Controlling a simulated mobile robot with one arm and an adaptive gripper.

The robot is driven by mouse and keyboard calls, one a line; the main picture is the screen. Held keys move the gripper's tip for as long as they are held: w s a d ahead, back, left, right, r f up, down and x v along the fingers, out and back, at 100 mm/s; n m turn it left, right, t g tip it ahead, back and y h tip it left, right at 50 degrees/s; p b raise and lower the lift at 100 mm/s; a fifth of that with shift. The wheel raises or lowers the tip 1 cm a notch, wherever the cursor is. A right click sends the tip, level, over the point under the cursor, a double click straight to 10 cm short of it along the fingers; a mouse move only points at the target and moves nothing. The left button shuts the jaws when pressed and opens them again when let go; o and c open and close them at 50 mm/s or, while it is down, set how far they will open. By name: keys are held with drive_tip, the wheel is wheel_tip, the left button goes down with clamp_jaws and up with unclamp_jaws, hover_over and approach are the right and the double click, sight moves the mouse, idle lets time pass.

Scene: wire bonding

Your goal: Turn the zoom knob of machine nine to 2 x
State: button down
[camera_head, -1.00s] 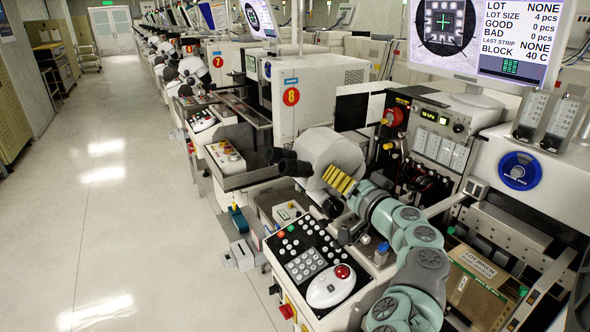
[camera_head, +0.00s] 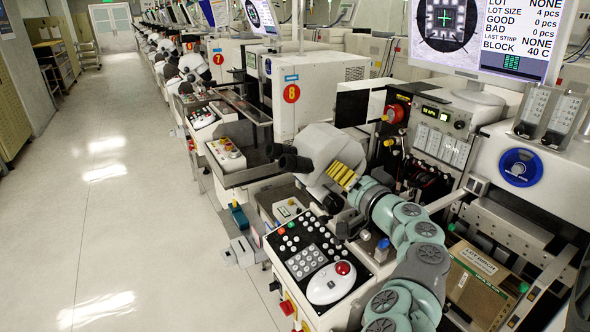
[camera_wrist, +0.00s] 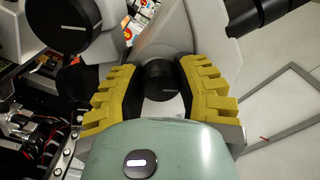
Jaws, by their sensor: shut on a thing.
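The white microscope head (camera_head: 328,148) of the front machine carries black eyepieces (camera_head: 288,159). My gripper (camera_head: 343,174), with yellow ribbed fingers, is at the side of this head. In the wrist view, my gripper (camera_wrist: 162,88) has one finger on each side of a small black knob (camera_wrist: 158,76) and is shut on it. A short pale mark shows on the knob's face. No scale or zoom number is readable. A larger black knob (camera_wrist: 66,22) with a pale line is at the upper left, apart from the fingers. The knob is hidden in the head view.
A control panel (camera_head: 306,262) with buttons and a white trackball unit (camera_head: 331,283) lies below my gripper. A monitor (camera_head: 505,35) stands above right. A cardboard box (camera_head: 474,285) sits at lower right. The aisle floor (camera_head: 110,215) at left is clear.

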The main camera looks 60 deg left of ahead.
drive_tip(key=m, duration=0.5)
drive_tip(key=shift+m+p, duration=0.3)
drive_tip(key=shift+m, duration=2.2)
drive_tip(key=shift+w+f, duration=0.1)
drive_tip(key=c, duration=0.6)
unclamp_jaws()
drive_tip(key=shift+d, duration=0.15)
drive_tip(key=shift+s+d, duration=0.2)
drive_tip(key=shift+d, duration=1.75)
drive_tip(key=shift+s+d, duration=0.15)
drive_tip(key=shift+d, duration=1.8)
drive_tip(key=shift+s+d, duration=0.2)
drive_tip(key=shift+d, duration=1.75)
